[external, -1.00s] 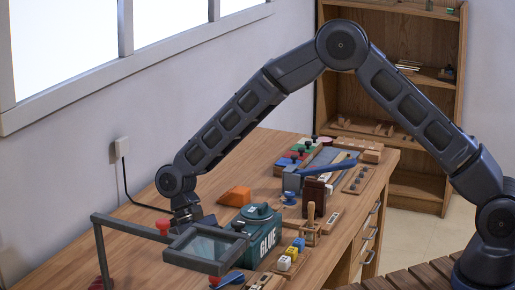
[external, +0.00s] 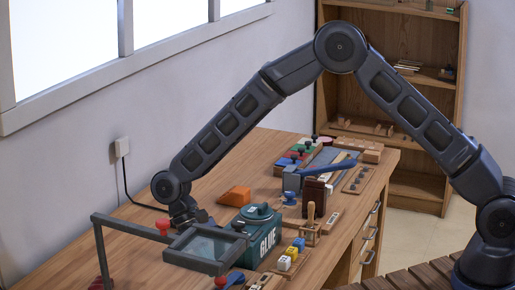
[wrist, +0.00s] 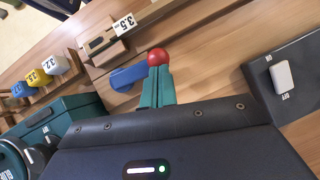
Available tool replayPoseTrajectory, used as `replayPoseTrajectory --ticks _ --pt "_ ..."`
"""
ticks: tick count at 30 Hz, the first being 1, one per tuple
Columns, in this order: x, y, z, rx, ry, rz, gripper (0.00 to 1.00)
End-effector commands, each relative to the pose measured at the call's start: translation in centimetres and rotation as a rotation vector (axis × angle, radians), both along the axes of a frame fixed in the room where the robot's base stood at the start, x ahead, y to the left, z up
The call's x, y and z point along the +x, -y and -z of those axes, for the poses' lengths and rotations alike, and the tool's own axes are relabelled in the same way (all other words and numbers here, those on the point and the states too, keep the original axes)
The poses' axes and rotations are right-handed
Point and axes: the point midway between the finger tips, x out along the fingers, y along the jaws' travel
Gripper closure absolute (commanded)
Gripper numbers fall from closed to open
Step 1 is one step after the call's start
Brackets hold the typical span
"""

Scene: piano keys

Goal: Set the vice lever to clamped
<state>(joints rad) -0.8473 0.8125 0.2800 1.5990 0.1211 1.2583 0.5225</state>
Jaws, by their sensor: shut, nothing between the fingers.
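In the external view the fingertips are hidden behind the magnifier. No clamped marking or vice jaws can be made out.
A framed magnifier (external: 207,246) and a green glue box (external: 262,232) stand close to my gripper. Number cubes (external: 291,256) and a wooden block marked 3.5 (wrist: 107,42) are nearby. A grey ON/OFF switch box (wrist: 292,82) sits at right in the wrist view.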

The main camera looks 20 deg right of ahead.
Motion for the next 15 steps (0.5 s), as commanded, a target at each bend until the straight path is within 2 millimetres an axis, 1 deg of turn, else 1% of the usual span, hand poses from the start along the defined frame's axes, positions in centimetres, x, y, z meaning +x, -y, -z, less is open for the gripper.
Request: replayPoseTrajectory --ticks 5,8,15 --pt "0.4 -0.2 -0.7 0.001 0.0 0.001 1.0" --pt "1.2 -0.6 -1.8 0.003 0.002 0.001 1.0" --pt "3.3 -1.7 -5.3 0.002 0.001 0.001 1.0"
